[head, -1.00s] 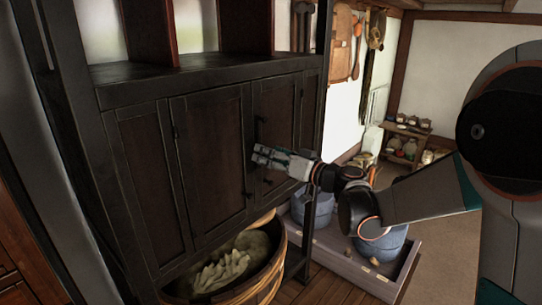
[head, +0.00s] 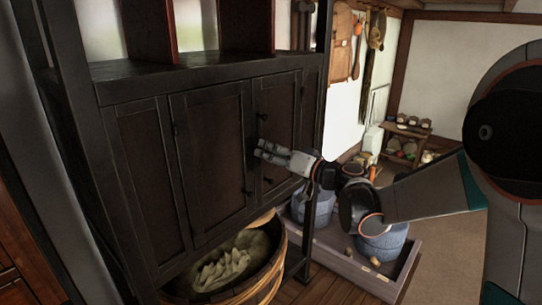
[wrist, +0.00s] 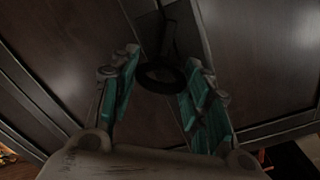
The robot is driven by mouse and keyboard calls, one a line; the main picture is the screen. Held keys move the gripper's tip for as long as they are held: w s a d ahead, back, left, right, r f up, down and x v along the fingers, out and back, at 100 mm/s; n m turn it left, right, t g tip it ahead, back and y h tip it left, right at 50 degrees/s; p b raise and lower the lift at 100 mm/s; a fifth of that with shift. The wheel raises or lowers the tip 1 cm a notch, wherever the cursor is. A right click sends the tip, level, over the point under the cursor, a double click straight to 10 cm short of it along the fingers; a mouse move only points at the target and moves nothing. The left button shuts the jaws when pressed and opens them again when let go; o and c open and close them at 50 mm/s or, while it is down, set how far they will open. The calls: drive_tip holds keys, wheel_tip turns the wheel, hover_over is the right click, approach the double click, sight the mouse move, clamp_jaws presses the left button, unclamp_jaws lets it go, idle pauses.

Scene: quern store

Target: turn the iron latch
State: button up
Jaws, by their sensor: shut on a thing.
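The dark iron latch (wrist: 160,75) shows in the wrist view as a ring-like piece with a plate above it, on the dark wooden cabinet door. My gripper (wrist: 160,82) has teal-padded fingers on either side of the latch and is shut on it. The exact contact is too dark to make out. In the head view my gripper (head: 259,149) is at the right-hand door (head: 278,105) of the cabinet, and the fingers hide most of the latch there.
A wooden tub (head: 262,285) with pale contents stands below the cabinet. Blue-grey barrels (head: 381,243) stand in a low tray (head: 350,272) below my arm. A small shelf (head: 405,142) with jars stands at the back. Floor at the right is open.

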drive_tip(key=m+b, duration=0.1)
drive_tip(key=m, duration=0.4)
drive_tip(key=shift+d+f+m, duration=0.1)
drive_tip(key=shift+f+m, duration=0.05)
drive_tip(key=shift+m, duration=0.15)
drive_tip(key=m+b, duration=0.1)
drive_tip(key=m, duration=0.4)
drive_tip(key=shift+f, duration=0.1)
drive_tip(key=shift+m+b, duration=0.3)
drive_tip(key=o, duration=1.1)
drive_tip(key=shift+w, duration=0.1)
drive_tip(key=shift+c, duration=0.2)
drive_tip(key=v, duration=1.2)
